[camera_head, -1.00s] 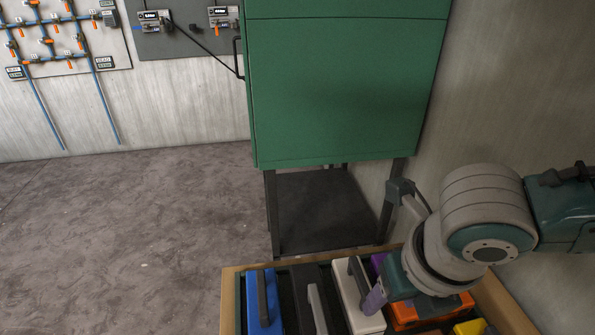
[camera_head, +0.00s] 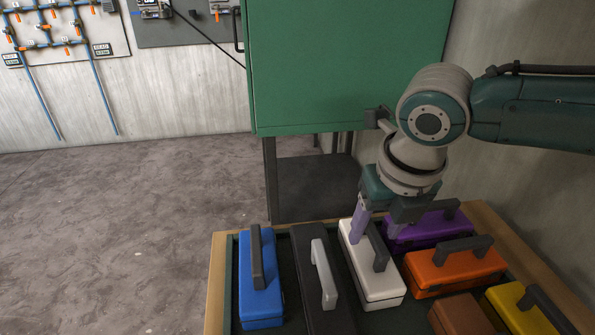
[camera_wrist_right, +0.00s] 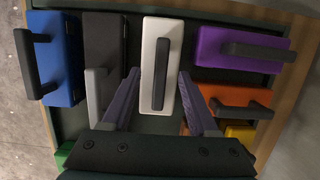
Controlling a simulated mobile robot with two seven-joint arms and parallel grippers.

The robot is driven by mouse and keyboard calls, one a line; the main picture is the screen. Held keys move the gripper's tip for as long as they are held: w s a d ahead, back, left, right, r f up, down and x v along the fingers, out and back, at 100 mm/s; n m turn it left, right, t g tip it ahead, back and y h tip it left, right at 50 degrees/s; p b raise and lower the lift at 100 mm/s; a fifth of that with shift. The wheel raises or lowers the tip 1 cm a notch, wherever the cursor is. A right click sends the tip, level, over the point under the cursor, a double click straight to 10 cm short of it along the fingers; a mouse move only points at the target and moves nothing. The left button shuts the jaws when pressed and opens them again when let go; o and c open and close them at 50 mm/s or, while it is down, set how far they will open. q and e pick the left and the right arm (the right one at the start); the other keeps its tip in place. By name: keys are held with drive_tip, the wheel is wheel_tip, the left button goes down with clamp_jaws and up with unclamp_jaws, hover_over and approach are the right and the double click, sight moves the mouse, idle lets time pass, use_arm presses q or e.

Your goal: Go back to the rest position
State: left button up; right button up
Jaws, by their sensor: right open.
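My right gripper (camera_head: 377,226) is above the white case (camera_head: 372,265) on the crate. Its purple fingers are apart and nothing is held between them. The right wrist view shows the open fingers (camera_wrist_right: 158,100) on either side of the white case (camera_wrist_right: 161,35), whose dark handle (camera_wrist_right: 160,75) lies between them in the picture. How far the fingertips are above the case is hard to tell. My left gripper is in no view.
The crate (camera_head: 216,285) holds a blue case (camera_head: 262,300), a black case (camera_head: 330,318), a purple case (camera_head: 430,230), an orange case (camera_head: 455,271), a brown one and a yellow one (camera_head: 515,312). A green cabinet (camera_head: 345,65) stands behind. The floor at left is clear.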

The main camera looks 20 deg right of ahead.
clamp_jaws()
idle(0.5)
idle(0.9)
